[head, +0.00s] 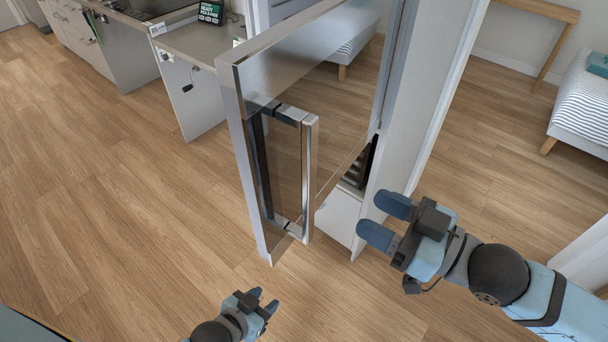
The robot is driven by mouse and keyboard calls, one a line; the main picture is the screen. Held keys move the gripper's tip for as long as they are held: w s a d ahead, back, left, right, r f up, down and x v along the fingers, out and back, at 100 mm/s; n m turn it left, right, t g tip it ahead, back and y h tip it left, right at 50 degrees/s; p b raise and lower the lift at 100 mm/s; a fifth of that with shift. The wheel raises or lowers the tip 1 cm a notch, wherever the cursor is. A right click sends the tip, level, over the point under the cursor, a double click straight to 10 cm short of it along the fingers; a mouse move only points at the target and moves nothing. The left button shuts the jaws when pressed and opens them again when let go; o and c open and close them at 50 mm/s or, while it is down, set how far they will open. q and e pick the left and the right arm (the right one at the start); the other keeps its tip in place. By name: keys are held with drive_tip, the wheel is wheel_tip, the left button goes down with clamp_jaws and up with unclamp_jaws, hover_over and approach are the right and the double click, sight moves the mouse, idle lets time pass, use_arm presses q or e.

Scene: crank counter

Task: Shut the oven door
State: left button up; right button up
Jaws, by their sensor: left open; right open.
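The oven door (240,160) is a tall panel with a metal frame and a glass pane, standing open and swung out from the white oven housing (425,95). A vertical metal bar handle (309,175) is on its face. A dark rack-like interior shows low behind the door; most of the inside is hidden. My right gripper (370,215) is open and empty, to the right of the handle and near the housing's lower front, apart from the handle in the picture. My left gripper (264,299) is open and empty, below the door's lower corner.
A grey counter (205,45) with a small crank and a dark sign box (211,12) stands behind the door at upper left. A bed with a striped cover (585,105) is at right. The wooden floor at left is clear.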

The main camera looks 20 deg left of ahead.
sight(313, 183)
drive_tip(key=shift+p+x, duration=1.45)
drive_tip(key=shift+x, duration=5.5)
clamp_jaws()
